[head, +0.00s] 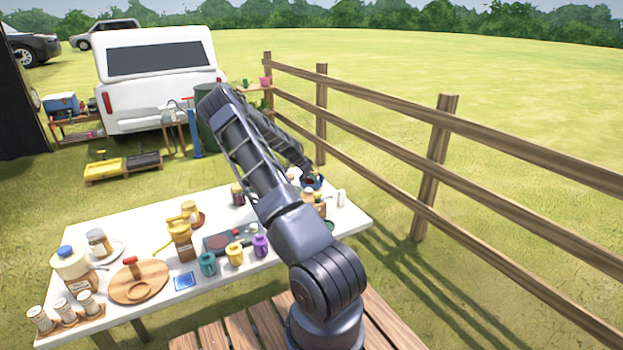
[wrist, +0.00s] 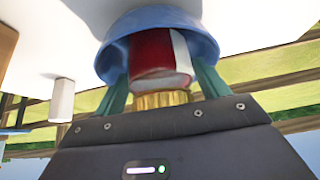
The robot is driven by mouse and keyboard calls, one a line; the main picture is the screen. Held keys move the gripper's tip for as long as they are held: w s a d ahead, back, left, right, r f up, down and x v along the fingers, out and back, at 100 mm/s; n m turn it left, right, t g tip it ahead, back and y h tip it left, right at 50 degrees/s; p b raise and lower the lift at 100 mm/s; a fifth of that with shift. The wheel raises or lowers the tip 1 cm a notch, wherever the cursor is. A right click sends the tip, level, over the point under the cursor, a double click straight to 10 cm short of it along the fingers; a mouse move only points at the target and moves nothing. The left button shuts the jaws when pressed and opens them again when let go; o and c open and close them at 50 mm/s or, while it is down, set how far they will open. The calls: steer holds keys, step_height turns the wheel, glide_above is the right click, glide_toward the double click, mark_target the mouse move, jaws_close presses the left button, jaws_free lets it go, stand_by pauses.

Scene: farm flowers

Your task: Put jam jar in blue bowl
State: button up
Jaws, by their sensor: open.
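The jam jar (wrist: 150,62), dark red with a pale label and a gold lid, sits inside the blue bowl (wrist: 135,22) in the wrist view. My gripper (wrist: 160,85) is open, with one green finger on each side of the jar and the lid towards the palm. I cannot tell whether either finger touches the jar. In the head view the blue bowl (head: 318,184) stands at the far right end of the table, largely hidden by my arm and gripper.
The white table (head: 135,213) carries several jars, mugs and a round wooden board (head: 150,279) to the left. A small white shaker (head: 341,198) stands just right of the bowl. A wooden fence (head: 433,165) runs beyond the table's right end.

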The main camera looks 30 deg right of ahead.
steer(key=v, duration=1.1)
steer(key=s+a+r+n+t+y, duration=0.2)
steer(key=s+a+r+n+y, duration=0.25)
steer(key=s+a+r, duration=0.7)
steer(key=s+a+r+n+t+y, duration=0.1)
steer(key=s+a+r+n+y, duration=0.2)
steer(key=s+a+r+n, duration=0.75)
steer(key=s+a, duration=0.1)
steer(key=s, duration=0.6)
steer(key=s+a+r+n+t, duration=0.1)
steer(key=s+a+r+n, duration=0.1)
steer(key=s, duration=0.8)
steer(key=s+a+r+n+t, duration=0.1)
steer(key=s+a+r, duration=0.3)
steer(key=s, duration=0.5)
steer(key=shift+s+a+r+n+h, duration=0.25)
steer(key=shift+a+n+h, duration=0.2)
steer(key=shift+a, duration=0.55)
